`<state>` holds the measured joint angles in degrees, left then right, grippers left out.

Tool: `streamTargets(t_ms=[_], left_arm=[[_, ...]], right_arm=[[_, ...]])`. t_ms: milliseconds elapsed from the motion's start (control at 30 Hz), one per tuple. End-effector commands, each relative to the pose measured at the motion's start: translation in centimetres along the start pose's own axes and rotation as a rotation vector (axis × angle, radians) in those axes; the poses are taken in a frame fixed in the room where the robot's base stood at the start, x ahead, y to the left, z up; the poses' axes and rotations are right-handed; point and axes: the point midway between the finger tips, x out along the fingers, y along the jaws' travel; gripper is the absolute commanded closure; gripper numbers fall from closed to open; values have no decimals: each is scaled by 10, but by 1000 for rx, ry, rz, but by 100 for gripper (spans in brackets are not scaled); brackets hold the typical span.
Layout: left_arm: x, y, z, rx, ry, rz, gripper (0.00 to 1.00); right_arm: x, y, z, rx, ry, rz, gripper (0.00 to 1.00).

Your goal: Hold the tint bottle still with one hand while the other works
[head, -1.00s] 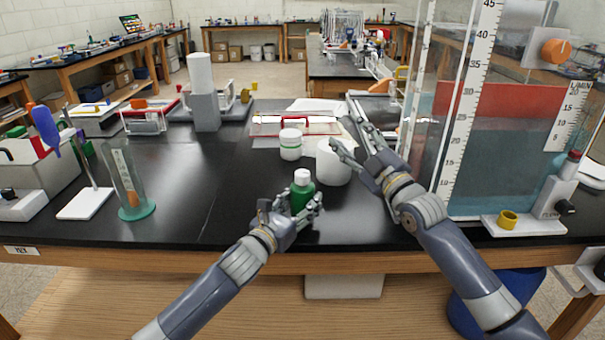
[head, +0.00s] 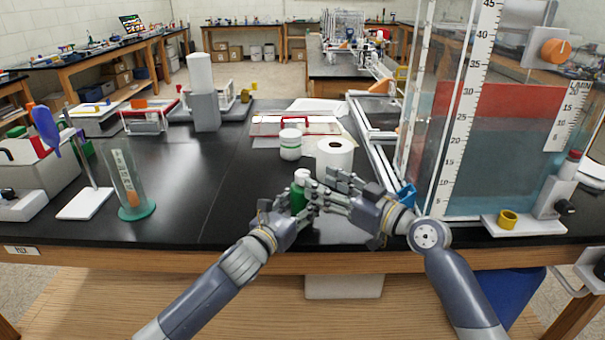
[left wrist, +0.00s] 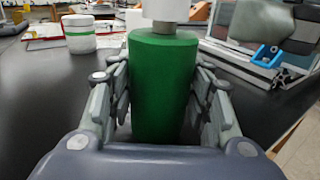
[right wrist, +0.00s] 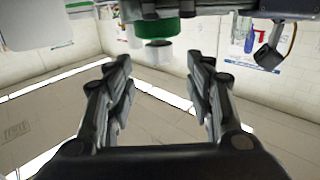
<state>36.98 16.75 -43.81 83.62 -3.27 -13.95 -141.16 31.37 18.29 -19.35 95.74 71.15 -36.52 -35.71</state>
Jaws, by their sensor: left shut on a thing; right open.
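The tint bottle (head: 297,200) is green with a white cap (head: 301,176) and stands upright near the front of the black bench. My left gripper (head: 307,207) is shut around its body. In the left wrist view the green body (left wrist: 160,85) sits between both fingers, with the white cap (left wrist: 166,10) above. My right gripper (head: 320,190) is open just right of the bottle, its fingertips near the cap. In the right wrist view the cap (right wrist: 158,52) shows upside down beyond the open, empty fingers (right wrist: 160,72). Whether they touch it I cannot tell.
A white paper roll (head: 335,160) and a white jar with a green band (head: 290,148) stand just behind. A large water tank (head: 495,150) and an extrusion frame (head: 382,155) are at right. A measuring cylinder (head: 128,185) stands at left. The bench's left middle is clear.

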Motion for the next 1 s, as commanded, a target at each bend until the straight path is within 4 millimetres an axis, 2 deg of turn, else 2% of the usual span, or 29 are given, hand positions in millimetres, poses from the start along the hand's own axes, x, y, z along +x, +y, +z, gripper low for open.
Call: streamTargets(t_ms=[33, 100, 333, 500, 833, 1000], left_arm=[[0, 0, 0, 0, 1, 1, 82], [0, 0, 0, 0, 1, 1, 82], [0, 1, 0, 1, 1, 2, 82], [0, 1, -1, 1, 1, 2, 82], [0, 1, -1, 1, 2, 2, 82], [0, 1, -1, 1, 2, 2, 82]], right_arm=[[13, -1, -2, 1, 2, -3, 51], [26, 0, -1, 0, 1, 0, 51], [58, 0, -1, 0, 1, 0, 51], [69, 0, 0, -2, 0, 0, 51], [71, 0, 0, -4, 0, 1, 51], [71, 0, 0, -4, 0, 1, 89]])
